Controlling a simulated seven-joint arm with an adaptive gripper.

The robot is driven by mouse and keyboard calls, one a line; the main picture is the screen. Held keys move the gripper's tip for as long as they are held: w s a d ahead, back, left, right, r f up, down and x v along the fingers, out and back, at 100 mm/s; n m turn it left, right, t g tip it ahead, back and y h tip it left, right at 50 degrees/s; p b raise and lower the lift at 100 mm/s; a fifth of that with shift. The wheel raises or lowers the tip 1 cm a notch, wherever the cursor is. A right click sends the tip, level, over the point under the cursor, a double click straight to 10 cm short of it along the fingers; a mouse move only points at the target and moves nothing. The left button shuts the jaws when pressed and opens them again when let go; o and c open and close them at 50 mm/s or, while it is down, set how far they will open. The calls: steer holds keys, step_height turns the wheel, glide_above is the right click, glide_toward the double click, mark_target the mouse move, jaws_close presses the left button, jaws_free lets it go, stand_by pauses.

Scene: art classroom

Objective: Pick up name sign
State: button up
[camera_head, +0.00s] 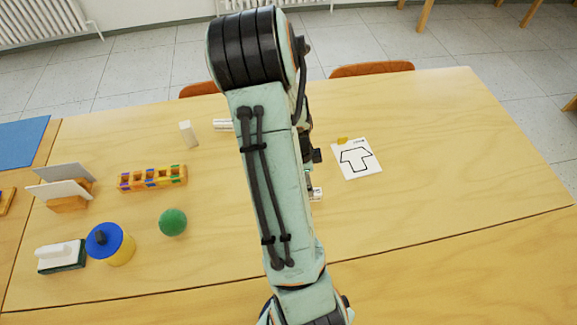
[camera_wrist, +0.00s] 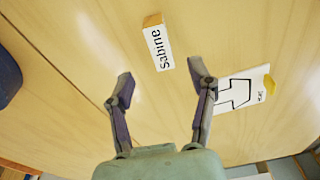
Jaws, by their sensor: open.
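The name sign (camera_wrist: 158,45) is a small white plate reading "Sabine" with a wooden edge at one end. In the wrist view it lies on the table just beyond and between my fingertips. My gripper (camera_wrist: 160,70) is open and empty, with its two fingers spread apart. In the head view, a white end of what seems to be the sign (camera_head: 317,194) shows beside my arm. The rest of it is hidden there, and most of my gripper is hidden behind the arm too.
A white card with a black outline (camera_head: 357,160) lies right of my arm; it is close to one finger in the wrist view (camera_wrist: 236,95). A green ball (camera_head: 173,222), blue-lidded pot (camera_head: 110,243) and wooden holder (camera_head: 152,178) stand left. The right table side is clear.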

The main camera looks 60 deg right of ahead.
steer(key=f, duration=0.6)
steer(key=shift+s+d+f, duration=0.15)
steer(key=shift+s+d, duration=0.15)
steer(key=shift+s, duration=0.05)
steer(key=shift+c, duration=0.3)
jaws_close()
